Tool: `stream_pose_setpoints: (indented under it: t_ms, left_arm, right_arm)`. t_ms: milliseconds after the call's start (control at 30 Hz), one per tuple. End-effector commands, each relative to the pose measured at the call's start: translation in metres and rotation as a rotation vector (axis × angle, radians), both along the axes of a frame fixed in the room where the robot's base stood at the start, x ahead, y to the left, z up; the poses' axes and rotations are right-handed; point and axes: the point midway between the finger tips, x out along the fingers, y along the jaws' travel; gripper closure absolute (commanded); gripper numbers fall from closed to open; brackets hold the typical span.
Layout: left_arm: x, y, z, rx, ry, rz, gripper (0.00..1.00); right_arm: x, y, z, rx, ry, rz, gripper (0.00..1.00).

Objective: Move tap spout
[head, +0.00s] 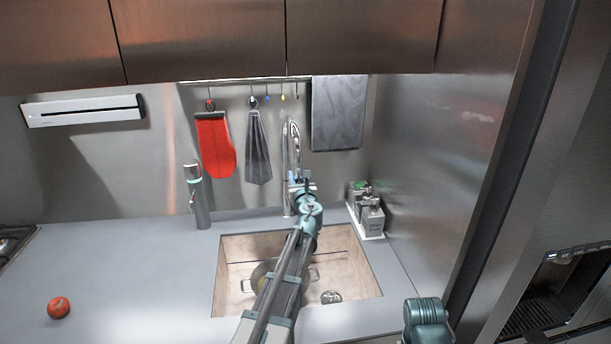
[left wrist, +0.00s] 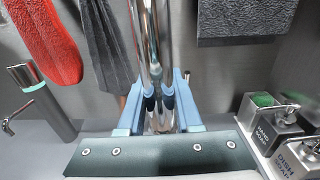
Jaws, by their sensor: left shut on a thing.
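The chrome tap (head: 292,140) stands behind the sink (head: 232,245), with its curved spout at the top. My left gripper (head: 302,182) reaches over the sink to the tap. In the left wrist view, the chrome tubes of the tap (left wrist: 152,35) run down between the blue fingers of my left gripper (left wrist: 158,95), which is shut on the spout. The tap's base is partly hidden behind my arm in the head view. My right gripper is not in view; only a teal part of my right arm shows at the bottom right.
A pot (head: 263,272) sits in the sink. Soap dispensers (head: 370,215) stand right of the tap, and a tall grey dispenser (head: 196,195) stands left. A red mitt (head: 215,147), a grey cloth (head: 258,150) and a towel (head: 337,115) hang behind. A tomato (head: 59,307) lies on the left counter.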

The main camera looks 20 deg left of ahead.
Motion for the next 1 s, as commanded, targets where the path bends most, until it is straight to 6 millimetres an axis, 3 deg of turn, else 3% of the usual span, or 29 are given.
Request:
stream_pose_setpoints:
  t_ms: [300,733,767,900,1000]
  left_arm:
    - [-0.0083,0.0126,0.0001,0.001,0.001,0.005,1.00]
    - [-0.0086,0.0136,0.0002,0.001,0.001,0.006,1.00]
    - [-0.0086,0.0136,0.0002,0.001,0.001,0.006,0.61]
    - [-0.0084,0.0133,0.0002,0.001,0.001,0.005,0.37]
    - [-0.0083,0.0130,0.0002,0.001,0.001,0.004,0.37]
  right_arm:
    - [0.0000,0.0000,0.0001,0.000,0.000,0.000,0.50]
    - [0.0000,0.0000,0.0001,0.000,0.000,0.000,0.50]
    - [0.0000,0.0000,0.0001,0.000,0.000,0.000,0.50]
    - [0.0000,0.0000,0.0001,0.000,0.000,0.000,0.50]
    - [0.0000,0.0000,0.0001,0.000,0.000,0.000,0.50]
